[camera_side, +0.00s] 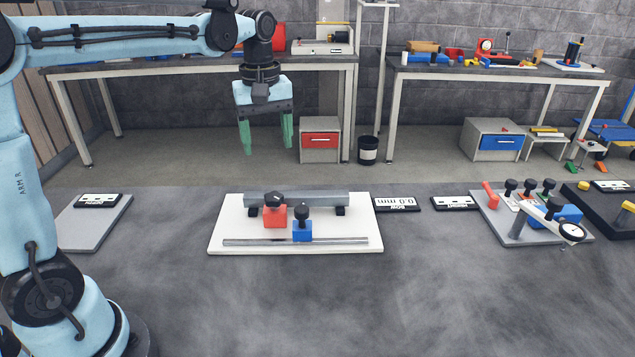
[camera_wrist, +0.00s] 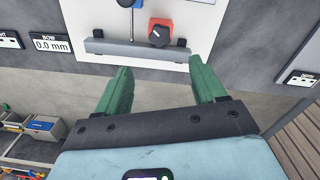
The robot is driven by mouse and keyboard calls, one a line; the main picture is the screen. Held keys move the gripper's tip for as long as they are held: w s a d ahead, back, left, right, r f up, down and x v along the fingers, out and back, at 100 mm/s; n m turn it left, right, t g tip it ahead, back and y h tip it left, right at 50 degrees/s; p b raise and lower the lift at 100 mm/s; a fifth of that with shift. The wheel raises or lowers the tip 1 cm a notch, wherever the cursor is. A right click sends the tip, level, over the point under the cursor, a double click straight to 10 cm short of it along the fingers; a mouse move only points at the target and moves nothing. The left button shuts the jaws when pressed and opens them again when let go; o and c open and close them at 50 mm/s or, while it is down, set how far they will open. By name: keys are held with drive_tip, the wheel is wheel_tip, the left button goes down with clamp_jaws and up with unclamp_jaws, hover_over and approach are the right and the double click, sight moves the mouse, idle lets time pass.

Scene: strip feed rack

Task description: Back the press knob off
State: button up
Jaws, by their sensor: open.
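On a white board (camera_side: 225,240) in the side view stand a red block (camera_side: 275,216) with a black knob (camera_side: 274,200) on top and a blue block (camera_side: 302,231) with its own black knob (camera_side: 302,213). I cannot tell which is the press knob. A grey bar (camera_side: 325,198) runs behind them and a thin metal strip (camera_side: 300,242) lies in front. In the wrist view the red block's knob (camera_wrist: 158,35) shows beyond the fingertips; the blue block is mostly cut off. My gripper (camera_side: 266,148) is open and empty, high above and behind the board, its green fingers pointing down.
A display reading 0.0 mm (camera_side: 397,204) lies right of the board, with another label plate (camera_side: 454,203) beyond. A grey plate (camera_side: 88,228) lies left. A fixture with a dial and several knobs (camera_side: 525,215) stands at the right. The front of the table is clear.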

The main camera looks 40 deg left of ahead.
sight(273, 195)
drive_tip(key=shift+n, duration=0.3)
drive_tip(key=f, duration=1.2)
drive_tip(key=shift+w+a+f, duration=0.15)
drive_tip(key=shift+w, duration=0.05)
drive_tip(key=c, duration=1.1)
